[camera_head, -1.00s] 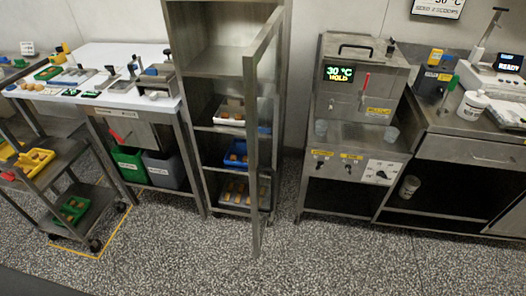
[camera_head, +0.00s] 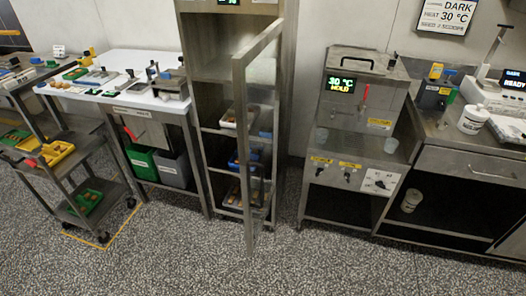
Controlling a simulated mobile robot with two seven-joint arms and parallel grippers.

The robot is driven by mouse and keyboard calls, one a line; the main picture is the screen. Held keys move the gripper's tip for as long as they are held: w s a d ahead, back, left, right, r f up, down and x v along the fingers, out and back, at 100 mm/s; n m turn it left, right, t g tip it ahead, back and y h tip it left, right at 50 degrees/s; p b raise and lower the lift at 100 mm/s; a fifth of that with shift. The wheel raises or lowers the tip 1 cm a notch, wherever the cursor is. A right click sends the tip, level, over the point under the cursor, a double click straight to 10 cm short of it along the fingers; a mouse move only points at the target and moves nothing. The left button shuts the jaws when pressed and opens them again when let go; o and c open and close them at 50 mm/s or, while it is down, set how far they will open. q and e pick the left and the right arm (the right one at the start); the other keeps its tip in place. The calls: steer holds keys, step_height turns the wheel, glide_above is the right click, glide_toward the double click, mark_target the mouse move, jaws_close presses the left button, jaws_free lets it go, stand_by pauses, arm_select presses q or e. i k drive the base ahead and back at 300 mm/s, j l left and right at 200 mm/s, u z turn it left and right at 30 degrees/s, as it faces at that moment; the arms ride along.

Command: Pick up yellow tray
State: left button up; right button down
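The yellow tray (camera_head: 56,153) lies on the upper shelf of a steel cart (camera_head: 72,172) at the left of the head view. It seems to hold a few small brown pieces, too small to make out well. A red and an orange item lie beside or at its left end; I cannot tell whether they touch it. Neither of my grippers shows in the head view.
A green tray (camera_head: 88,201) is on the cart's lower shelf, inside yellow floor markings. A white-topped bench (camera_head: 125,62) stands behind the cart. A steel cabinet with an open door (camera_head: 262,140) stands in the middle. The speckled floor (camera_head: 200,262) in front is clear.

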mark_target(54, 153)
steer(key=u, duration=1.6)
steer(key=i+z, duration=0.15)
steer(key=i, duration=0.4)
steer(key=i+j+z, duration=0.15)
steer(key=i, duration=0.35)
steer(key=i+j+z, duration=0.1)
steer(key=i, duration=0.45)
steer(key=i+j+z, duration=0.15)
steer(key=i+j, duration=0.15)
steer(key=i, duration=0.2)
steer(key=i+j+z, duration=0.15)
steer(key=i+j, duration=0.15)
steer(key=i, duration=0.2)
steer(key=i+j+z, duration=0.15)
steer(key=i+j, duration=0.15)
steer(key=i, duration=0.2)
